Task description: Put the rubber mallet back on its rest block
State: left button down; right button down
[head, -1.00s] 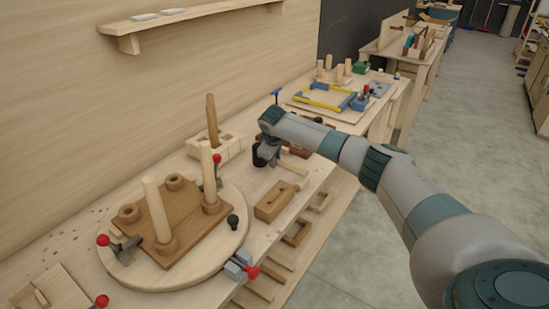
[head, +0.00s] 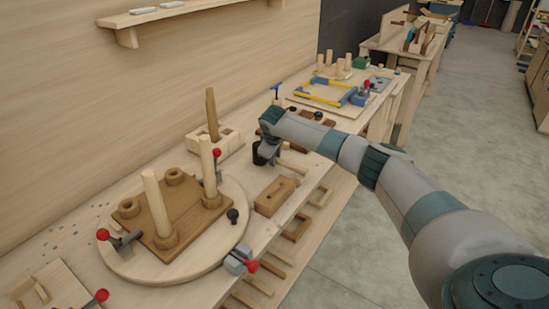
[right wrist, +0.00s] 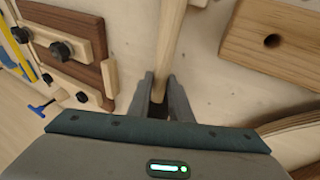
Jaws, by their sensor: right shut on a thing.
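My right gripper (head: 268,157) is over the middle of the bench, partly hidden by its own wrist. A dark cylinder, apparently the mallet's head (head: 258,153), shows at its left, and a pale wooden handle (head: 292,168) sticks out to its right. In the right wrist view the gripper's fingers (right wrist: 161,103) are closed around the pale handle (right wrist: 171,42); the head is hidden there. A brown wooden block (head: 275,197) with a dark hole lies nearer on the bench, apart from the gripper; it also shows in the right wrist view (right wrist: 290,30). I cannot tell whether it is the rest block. My left gripper is not in view.
A round board (head: 225,255) with upright pegs and red-knobbed clamps fills the near bench. A slotted pale block (head: 228,143) holding a wooden stick stands behind the gripper. A brown board with black knobs (right wrist: 62,50) lies on the far side. A wall shelf (head: 170,15) is above.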

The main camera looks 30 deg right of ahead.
jog(key=c, duration=1.6)
grip_release()
jog(key=shift+o, duration=0.3)
jog(key=shift+r, duration=0.1)
jog(key=shift+s, duration=0.1)
jog(key=b+v, duration=0.4)
jog(key=v, duration=1.3)
jog(key=shift+s+r, duration=0.1)
